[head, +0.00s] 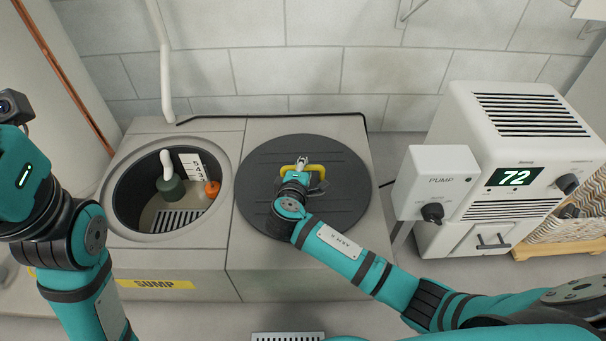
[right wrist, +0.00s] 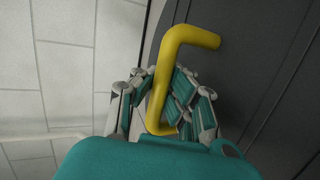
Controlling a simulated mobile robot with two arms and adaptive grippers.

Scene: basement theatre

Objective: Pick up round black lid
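The round black lid (head: 262,200) lies flat on the right part of the grey sump housing. A yellow bar handle (head: 318,170) stands up from its middle. My right gripper (head: 302,172) is at this handle, above the lid. In the right wrist view, the bent yellow handle (right wrist: 168,75) passes between the fingers (right wrist: 163,100), which look closed in on it from both sides. The dark lid surface (right wrist: 240,80) shows behind. My left arm stands at the left edge of the head view, with its gripper out of the picture.
An open round sump pit (head: 122,205) with a float, a scale and an orange part is left of the lid. A pump control box (head: 436,175) and a white machine (head: 520,140) reading 72 stand at right. A block wall (head: 300,70) is behind.

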